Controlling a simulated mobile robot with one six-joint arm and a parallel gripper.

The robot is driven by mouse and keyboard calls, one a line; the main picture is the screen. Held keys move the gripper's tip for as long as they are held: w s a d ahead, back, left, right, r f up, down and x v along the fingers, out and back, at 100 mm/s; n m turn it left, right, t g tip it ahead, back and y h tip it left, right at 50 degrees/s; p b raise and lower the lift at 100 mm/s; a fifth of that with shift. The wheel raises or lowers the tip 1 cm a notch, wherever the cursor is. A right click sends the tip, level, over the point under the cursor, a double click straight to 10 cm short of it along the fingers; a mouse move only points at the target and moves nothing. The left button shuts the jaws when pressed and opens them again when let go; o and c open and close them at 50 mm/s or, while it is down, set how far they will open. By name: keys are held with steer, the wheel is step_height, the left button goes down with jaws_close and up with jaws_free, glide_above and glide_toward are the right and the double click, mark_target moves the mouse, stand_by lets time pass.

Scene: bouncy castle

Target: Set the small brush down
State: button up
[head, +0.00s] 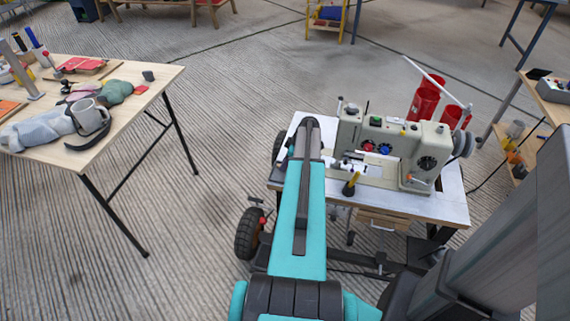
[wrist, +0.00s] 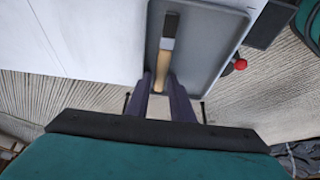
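The small brush (wrist: 162,68) has a pale wooden handle and a dark grey head with a lighter band. In the wrist view its handle end is between the two dark fingers of my gripper (wrist: 162,82), which appear closed against its sides. The brush is over a grey shallow tray (wrist: 205,48) with a raised rim, its head pointing away from my gripper. I cannot tell whether the brush touches the tray floor. In the head view my arm hides the gripper and brush at the left end of the sewing table (head: 456,208).
A sewing machine (head: 395,145) fills most of the sewing table, with red thread cones (head: 424,103) behind it. A red knob (wrist: 240,65) is beside the tray. A cluttered wooden table (head: 150,80) stands to the left, with open floor between.

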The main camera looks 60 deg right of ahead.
steer(key=shift+r, duration=0.2)
steer(key=v, duration=1.2)
steer(key=shift+w, duration=0.1)
stand_by(0.7)
